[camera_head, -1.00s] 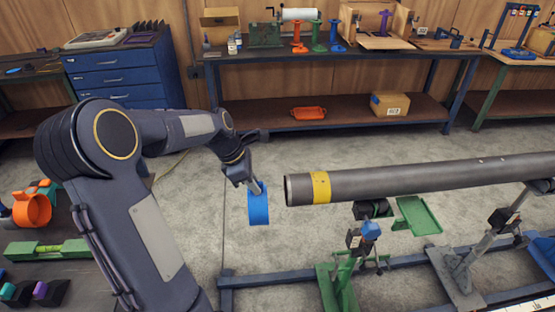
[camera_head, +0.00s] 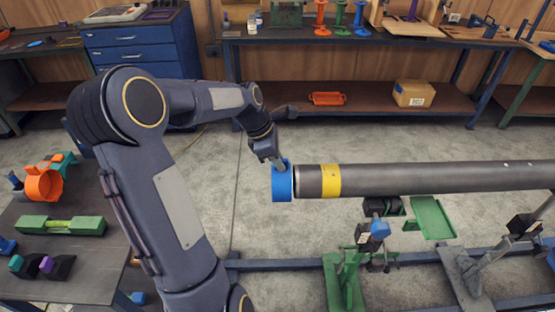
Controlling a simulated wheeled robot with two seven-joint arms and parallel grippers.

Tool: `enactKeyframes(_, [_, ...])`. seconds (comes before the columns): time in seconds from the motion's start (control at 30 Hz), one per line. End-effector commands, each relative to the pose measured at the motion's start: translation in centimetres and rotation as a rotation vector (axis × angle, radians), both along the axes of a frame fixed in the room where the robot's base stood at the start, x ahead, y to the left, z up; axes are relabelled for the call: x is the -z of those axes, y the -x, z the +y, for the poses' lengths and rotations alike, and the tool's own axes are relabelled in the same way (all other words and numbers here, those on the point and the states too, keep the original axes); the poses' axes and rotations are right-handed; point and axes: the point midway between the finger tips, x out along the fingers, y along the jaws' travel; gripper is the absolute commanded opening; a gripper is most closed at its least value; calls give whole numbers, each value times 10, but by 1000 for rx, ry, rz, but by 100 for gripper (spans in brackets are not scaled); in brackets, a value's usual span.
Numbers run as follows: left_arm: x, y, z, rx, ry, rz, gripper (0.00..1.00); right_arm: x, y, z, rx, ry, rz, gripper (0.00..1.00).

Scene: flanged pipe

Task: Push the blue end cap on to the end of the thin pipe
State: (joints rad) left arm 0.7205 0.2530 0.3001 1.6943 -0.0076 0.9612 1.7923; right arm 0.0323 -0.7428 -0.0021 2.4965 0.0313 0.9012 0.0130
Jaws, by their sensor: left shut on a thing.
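The blue end cap (camera_head: 281,184) is held by my left gripper (camera_head: 279,163), which is shut on its upper edge. The cap is upright, directly left of the open left end of the thin grey pipe (camera_head: 430,178) and roughly level with it. Cap and pipe end are very close; I cannot tell whether they touch. The pipe lies level and has a yellow band (camera_head: 331,181) near that end. My right gripper is not in view.
Green and grey stands (camera_head: 343,280) hold the pipe above a blue floor frame (camera_head: 290,264). A side table at left carries an orange clamp (camera_head: 43,184) and a green level (camera_head: 60,226). A workbench (camera_head: 380,41) stands behind. The floor left of the cap is clear.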

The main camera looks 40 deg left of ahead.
Motion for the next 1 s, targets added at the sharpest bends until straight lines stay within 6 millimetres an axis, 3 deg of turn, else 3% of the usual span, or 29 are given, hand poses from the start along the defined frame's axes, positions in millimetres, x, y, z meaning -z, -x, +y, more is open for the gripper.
enactKeyframes(1.0, [-1,-8,-9,1,0,-2,0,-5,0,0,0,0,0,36])
